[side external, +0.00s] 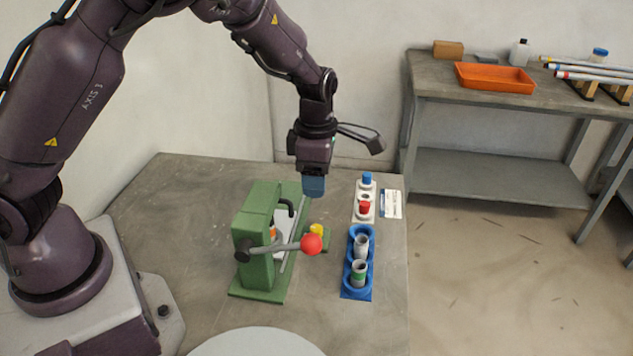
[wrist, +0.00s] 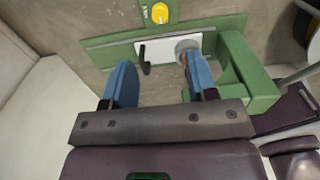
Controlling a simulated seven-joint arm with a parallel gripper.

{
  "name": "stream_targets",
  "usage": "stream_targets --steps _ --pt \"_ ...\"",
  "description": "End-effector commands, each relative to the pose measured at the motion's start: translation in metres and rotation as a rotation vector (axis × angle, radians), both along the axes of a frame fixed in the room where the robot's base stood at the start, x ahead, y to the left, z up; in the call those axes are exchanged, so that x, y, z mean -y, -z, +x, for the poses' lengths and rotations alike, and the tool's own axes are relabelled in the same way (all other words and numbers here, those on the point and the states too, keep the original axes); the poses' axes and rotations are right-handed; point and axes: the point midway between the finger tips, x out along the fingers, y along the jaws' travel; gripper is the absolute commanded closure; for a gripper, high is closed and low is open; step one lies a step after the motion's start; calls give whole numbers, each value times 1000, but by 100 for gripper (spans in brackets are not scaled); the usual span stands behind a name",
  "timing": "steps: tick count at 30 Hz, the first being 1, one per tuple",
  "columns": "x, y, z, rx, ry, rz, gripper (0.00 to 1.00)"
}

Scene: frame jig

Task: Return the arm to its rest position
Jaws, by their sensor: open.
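My gripper (side external: 313,186) is above the table, behind the green jig in the side view, pointing down. In the wrist view its two blue fingers (wrist: 157,82) stand apart with nothing held between them. The green jig (side external: 262,240) stands on the grey table (side external: 180,215) and has a lever with a red ball (side external: 311,244). A yellow knob (side external: 316,229) sits at its right side and also shows in the wrist view (wrist: 160,13). A white plate (wrist: 152,50) with a round grey part (wrist: 187,46) lies in the jig, beyond the fingertips.
A blue holder (side external: 347,262) with two grey cylinders stands right of the jig. Behind it a white rack (side external: 357,208) holds a blue and a red cap, beside a white card (side external: 392,204). A round pale disc (side external: 255,343) is in front. The table's left side is clear.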

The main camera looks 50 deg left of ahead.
Motion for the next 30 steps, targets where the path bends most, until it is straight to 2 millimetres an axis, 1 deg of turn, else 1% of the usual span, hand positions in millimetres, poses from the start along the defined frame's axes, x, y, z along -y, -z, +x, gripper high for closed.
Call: stream_targets --steps 5,7,8,11,14,16,18,20,21,23,24,26,27,30 --pt "0 0 0 1 2 -1 47" --pt "0 -4 -1 4 19 -11 47" --pt "0 -6 -3 5 38 -19 47" --pt "2 -25 -12 24 157 -66 47" --pt "5 -55 -28 70 367 -125 47" --pt "7 -78 -43 118 548 -153 47" --pt "8 -100 -58 172 738 -160 47" --pt "8 -118 -73 222 903 -151 47" --pt "8 -130 -83 255 1014 -134 47" --pt "8 -146 -99 303 1182 -96 47" --pt "7 -156 -110 331 1294 -61 47" --pt "6 -169 -126 366 1461 6 47" --pt "5 -176 -137 381 1572 59 47" --pt "2 -190 -164 388 1832 211 47"
